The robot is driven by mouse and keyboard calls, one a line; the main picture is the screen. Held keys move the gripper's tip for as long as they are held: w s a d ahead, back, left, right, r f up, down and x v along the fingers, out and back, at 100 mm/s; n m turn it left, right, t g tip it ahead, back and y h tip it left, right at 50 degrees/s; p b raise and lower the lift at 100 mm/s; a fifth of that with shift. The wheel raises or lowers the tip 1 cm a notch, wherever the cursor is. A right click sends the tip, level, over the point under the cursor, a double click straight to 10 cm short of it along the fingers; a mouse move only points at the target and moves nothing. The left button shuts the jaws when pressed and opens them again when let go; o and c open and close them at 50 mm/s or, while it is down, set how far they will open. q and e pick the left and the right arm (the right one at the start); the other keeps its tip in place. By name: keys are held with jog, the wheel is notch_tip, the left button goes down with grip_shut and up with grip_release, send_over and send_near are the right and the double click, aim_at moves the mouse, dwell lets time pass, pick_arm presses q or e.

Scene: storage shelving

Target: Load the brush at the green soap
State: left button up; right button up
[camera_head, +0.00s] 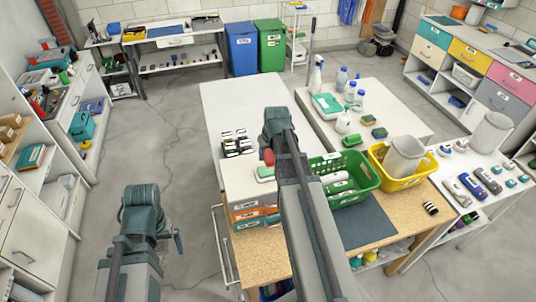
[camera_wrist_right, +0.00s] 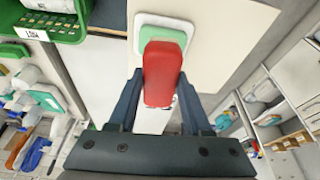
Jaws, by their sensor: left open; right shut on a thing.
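The brush (camera_wrist_right: 162,72) shows as a red, rounded body between the fingers of my right gripper (camera_wrist_right: 160,90), which is shut on it. Its bristles are hidden. The green soap (camera_wrist_right: 147,33) lies on a white dish (camera_wrist_right: 140,17), just beyond the brush in the right wrist view. The brush overlaps the soap there; I cannot tell whether they touch. In the head view the soap (camera_head: 265,172) is just below the red brush (camera_head: 268,157), on a pale cabinet top. My left gripper (camera_head: 178,240) is open and empty over the floor at lower left.
A green basket (camera_head: 368,183) with white items stands right of my right arm, and a yellow basket (camera_head: 428,173) beyond it. Small dark-and-white items (camera_head: 237,143) stand behind the soap. White tables with bottles (camera_head: 318,75) are farther back. The floor at left is clear.

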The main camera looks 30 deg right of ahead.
aim_at(268, 170)
jog(key=shift+f+b, duration=1.65)
jog(key=shift+f, duration=0.35)
jog(key=shift+f+b, duration=0.5)
jog(key=shift+f, duration=0.05)
jog(key=shift+s+a, duration=0.1)
dwell(0.5)
notch_tip(268, 170, up, 7)
jog(key=p, duration=0.7)
jog(key=shift+r, duration=0.1)
dwell(0.3)
dwell(0.3)
